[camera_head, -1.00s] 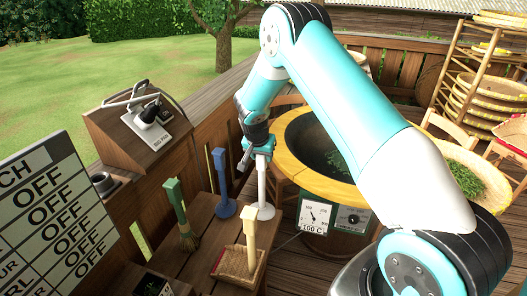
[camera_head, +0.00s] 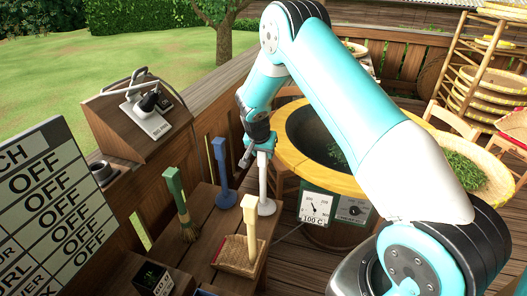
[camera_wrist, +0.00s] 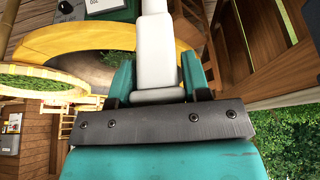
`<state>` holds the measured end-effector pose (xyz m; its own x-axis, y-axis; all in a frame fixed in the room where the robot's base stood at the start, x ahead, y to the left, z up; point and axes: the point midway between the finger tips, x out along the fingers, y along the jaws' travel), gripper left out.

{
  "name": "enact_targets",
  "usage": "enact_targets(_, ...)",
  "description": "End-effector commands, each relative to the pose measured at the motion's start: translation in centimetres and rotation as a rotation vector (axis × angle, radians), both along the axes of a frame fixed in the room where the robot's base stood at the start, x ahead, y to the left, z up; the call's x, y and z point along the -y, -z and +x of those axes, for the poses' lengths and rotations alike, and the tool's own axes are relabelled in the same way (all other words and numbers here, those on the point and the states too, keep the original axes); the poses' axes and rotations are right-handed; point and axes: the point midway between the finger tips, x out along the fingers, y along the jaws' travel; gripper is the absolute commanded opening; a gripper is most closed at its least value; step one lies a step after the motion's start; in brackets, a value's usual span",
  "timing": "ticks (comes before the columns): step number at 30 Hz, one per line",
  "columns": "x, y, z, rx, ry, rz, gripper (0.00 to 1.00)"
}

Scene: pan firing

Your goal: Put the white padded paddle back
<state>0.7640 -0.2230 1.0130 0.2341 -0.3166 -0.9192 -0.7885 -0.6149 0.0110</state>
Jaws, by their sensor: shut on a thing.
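The white padded paddle (camera_head: 263,178) is upright, with its round white foot at the right edge of the wooden bench (camera_head: 206,224). I cannot tell for sure whether the foot touches the bench. My gripper (camera_head: 262,147) is shut on the paddle's upper end. In the wrist view the white handle (camera_wrist: 158,48) runs between the two teal fingers of my gripper (camera_wrist: 157,80). The paddle's foot is not clear in the wrist view.
A blue tool (camera_head: 222,165) stands left of the paddle. A green-handled brush (camera_head: 182,205) and a cream-handled tool (camera_head: 250,225) on a woven pad stand nearer. The yellow-rimmed pan (camera_head: 288,160) with green leaves is just right. A wooden railing runs behind.

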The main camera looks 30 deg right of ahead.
Motion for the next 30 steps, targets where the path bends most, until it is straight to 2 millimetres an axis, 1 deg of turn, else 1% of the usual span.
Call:
enact_targets(10, 0.0, 0.7, 0.1, 0.002, 0.000, -0.001, 0.00)
enact_targets(11, 0.0, 0.6, 0.1, 0.003, -0.001, 0.000, 0.48)
enact_targets(12, 0.0, 0.6, 0.1, 0.003, -0.001, 0.000, 0.57)
enact_targets(14, 0.0, 0.6, 0.1, 0.002, 0.000, -0.001, 0.71)
enact_targets(15, -0.1, 0.6, 0.1, 0.001, 0.000, 0.000, 0.73)
enact_targets(23, -0.1, 0.6, 0.0, -0.001, -0.001, 0.001, 0.73)
enact_targets(26, -0.3, 0.1, -0.1, 0.000, -0.001, 0.000, 0.73)
enact_targets(30, -1.0, -1.9, -0.6, 0.003, -0.002, 0.000, 0.73)
